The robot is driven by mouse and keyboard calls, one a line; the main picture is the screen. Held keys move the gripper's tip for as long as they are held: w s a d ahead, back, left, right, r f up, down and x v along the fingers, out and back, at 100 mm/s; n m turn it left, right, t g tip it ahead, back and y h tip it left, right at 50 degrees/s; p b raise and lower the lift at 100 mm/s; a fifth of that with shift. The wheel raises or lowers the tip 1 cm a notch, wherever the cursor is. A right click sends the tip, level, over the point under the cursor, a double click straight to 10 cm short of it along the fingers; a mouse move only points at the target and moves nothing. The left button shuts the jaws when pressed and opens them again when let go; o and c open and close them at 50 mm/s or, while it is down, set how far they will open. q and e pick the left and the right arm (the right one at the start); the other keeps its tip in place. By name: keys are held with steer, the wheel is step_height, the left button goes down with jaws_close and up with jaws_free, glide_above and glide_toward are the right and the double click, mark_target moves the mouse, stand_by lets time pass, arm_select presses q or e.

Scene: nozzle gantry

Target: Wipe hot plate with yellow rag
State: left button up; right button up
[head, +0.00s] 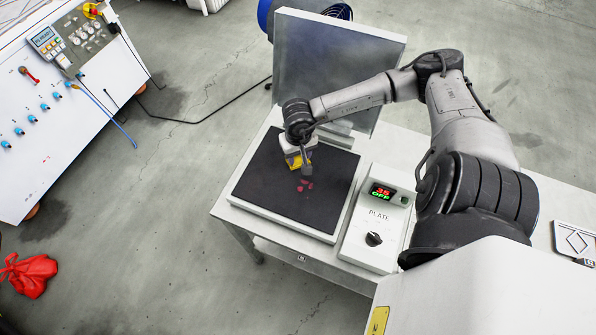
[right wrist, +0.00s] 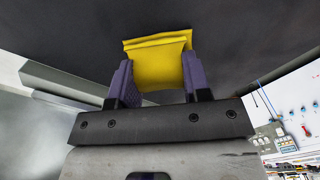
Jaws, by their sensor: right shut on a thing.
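The hot plate (head: 270,190) is a dark square slab on a white table, with several small red marks (head: 305,185) near its middle. My right gripper (head: 300,160) is over the plate, just behind the red marks. It is shut on the yellow rag (right wrist: 160,62), which shows between its two purple fingers in the right wrist view. In the head view, a bit of the rag shows below the gripper, at or just above the plate surface; I cannot tell if it touches. My left gripper is not in view.
A control box (head: 373,222) labelled PLATE, reading 35 and OFF, stands right of the plate. An upright grey panel (head: 325,65) stands behind the plate. A white control cabinet (head: 60,110) is at left, and a red bag (head: 28,275) lies on the floor.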

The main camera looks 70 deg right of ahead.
steer(key=shift+d+f, duration=0.1)
steer(key=shift+d, duration=0.75)
step_height(320, 180, up, 3)
steer(key=shift+s+a+f+p, duration=0.1)
steer(key=shift+f+p, duration=0.05)
steer(key=shift+p, duration=0.25)
steer(key=shift+r+p, duration=0.75)
steer(key=shift+r, duration=0.75)
steer(key=shift+r+p, duration=0.6)
steer(key=shift+r, duration=0.65)
